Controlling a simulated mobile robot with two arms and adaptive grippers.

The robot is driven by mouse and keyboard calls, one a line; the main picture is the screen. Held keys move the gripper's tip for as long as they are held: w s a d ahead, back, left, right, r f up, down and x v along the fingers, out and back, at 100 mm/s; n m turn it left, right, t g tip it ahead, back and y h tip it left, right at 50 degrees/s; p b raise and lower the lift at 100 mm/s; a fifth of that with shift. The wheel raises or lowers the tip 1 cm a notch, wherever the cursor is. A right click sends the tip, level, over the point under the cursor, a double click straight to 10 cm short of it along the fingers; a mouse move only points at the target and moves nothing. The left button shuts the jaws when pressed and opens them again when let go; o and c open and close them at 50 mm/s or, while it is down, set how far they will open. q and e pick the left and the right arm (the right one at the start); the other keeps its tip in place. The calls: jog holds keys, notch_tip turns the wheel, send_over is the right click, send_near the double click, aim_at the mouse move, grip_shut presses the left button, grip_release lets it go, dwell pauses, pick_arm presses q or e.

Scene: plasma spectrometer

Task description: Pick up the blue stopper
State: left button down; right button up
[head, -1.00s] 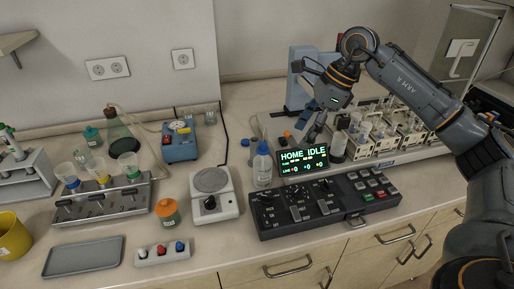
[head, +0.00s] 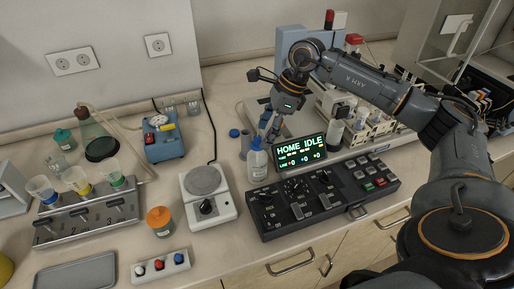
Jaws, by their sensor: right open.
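A small blue-topped piece (head: 179,258) stands at the right end of a pale rack at the front of the bench, beside a red one and a white one. Another small blue round piece (head: 234,133) sits at the back, left of the wash bottle; I cannot tell which of the two is the stopper. My right gripper (head: 268,128) points down behind the blue-capped wash bottle (head: 256,162). It is open and seems empty, right of the blue round piece; its tips are partly hidden. My left gripper is not in view.
The pale rack (head: 160,268) stands between a grey tray (head: 75,273) and the control panel (head: 318,195). An orange-lidded jar (head: 160,222) and a white hotplate (head: 208,197) stand behind it. The display (head: 301,150) is close to my right gripper.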

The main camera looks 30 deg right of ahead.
aim_at(259, 144)
jog(key=shift+w+a+f, duration=0.1)
jog(key=shift+f, duration=0.15)
jog(key=p+x, duration=0.2)
jog(key=x, duration=0.2)
jog(key=shift+f, duration=0.15)
jog(key=shift+w+f+p, duration=0.1)
jog(key=shift+f+p, duration=0.15)
jog(key=shift+p, duration=0.05)
jog(key=c, duration=0.6)
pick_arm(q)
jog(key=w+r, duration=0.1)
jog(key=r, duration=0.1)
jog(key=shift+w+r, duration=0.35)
pick_arm(e)
jog(key=c, duration=0.6)
